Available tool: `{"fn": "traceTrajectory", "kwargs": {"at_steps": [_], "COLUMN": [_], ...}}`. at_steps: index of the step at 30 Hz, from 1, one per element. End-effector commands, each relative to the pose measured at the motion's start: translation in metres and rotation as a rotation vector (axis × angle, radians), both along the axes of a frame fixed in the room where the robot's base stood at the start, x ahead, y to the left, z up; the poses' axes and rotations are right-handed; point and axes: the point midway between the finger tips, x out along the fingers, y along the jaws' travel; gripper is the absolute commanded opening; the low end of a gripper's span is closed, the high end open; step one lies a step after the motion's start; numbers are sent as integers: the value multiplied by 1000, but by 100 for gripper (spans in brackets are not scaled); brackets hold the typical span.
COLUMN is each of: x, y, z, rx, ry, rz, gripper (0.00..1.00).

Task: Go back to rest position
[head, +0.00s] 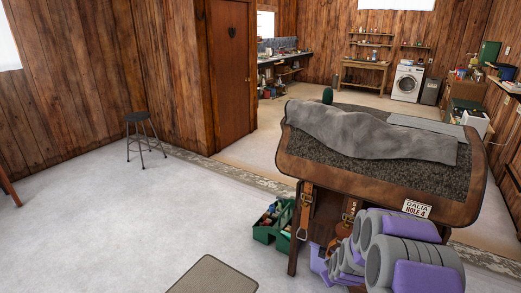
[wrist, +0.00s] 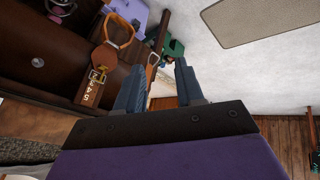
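My gripper (wrist: 166,64) shows in the wrist view with its two blue-grey fingers apart and nothing held between them. Beyond the fingers are a strip of pale floor, a tan strap and part of a green tote. My purple and grey arm fills the lower right of the head view, in front of the saddle stand. The fingers cannot be made out in the head view.
A saddle rack with a dark pad (head: 380,165), grey cloth (head: 370,133) and hanging leather straps (head: 304,215) stands close by. A green tote (head: 268,228) sits beside it. A mat (head: 213,277) lies in front. A stool (head: 143,138) stands left; floor between is clear.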

Motion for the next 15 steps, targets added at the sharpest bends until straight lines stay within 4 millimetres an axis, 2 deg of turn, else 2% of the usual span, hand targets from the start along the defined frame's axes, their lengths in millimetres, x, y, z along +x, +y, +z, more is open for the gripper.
{"fn": "traceTrajectory", "kwargs": {"at_steps": [1, 8, 15], "x": [-9, -64, -139], "y": [9, 42, 69], "z": [17, 75, 128], "rx": [18, 100, 154], "ry": [20, 146, 288], "rz": [-5, -58, -130], "gripper": [37, 37, 37]}}
